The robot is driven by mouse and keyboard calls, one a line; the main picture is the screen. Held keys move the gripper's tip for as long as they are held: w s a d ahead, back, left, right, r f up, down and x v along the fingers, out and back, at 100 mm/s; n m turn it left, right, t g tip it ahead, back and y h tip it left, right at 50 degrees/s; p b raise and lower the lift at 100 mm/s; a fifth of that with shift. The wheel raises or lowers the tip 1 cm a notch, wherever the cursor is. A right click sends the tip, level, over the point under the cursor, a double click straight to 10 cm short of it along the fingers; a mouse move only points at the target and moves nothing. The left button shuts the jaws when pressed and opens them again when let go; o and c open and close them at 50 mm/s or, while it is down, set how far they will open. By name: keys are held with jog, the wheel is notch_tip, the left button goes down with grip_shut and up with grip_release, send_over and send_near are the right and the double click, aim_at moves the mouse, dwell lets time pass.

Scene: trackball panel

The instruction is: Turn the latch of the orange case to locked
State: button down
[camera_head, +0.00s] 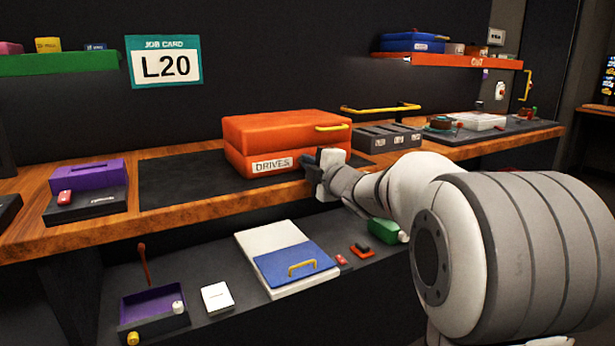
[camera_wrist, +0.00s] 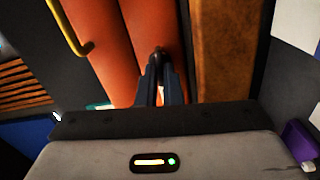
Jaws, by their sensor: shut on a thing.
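The orange case (camera_head: 285,132) lies closed on a dark mat on the wooden bench, with a white DRIVES label (camera_head: 272,165) on its front. My gripper (camera_head: 312,162) is at the right part of the case's front face. In the wrist view, the orange case (camera_wrist: 115,45) runs up the picture with the seam between its halves visible. The fingers of my gripper (camera_wrist: 158,70) are close together on a small dark piece at the case front, seemingly the latch (camera_wrist: 158,53). The fingers hide most of it, so its angle cannot be told.
A purple box (camera_head: 88,178) sits at the left. The dark mat (camera_head: 185,180) is bare left of the case. A lower shelf holds a blue-and-white case (camera_head: 285,258).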

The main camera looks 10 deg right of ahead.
jog(key=shift+d+n+b, duration=0.1)
jog(key=shift+n+b, duration=0.4)
jog(key=shift+n, duration=0.1)
jog(key=c, duration=1.6)
grip_release()
jog(key=p+v, duration=0.1)
jog(key=v, duration=0.6)
jog(key=shift+s+d, duration=0.1)
jog(key=shift+s, duration=0.25)
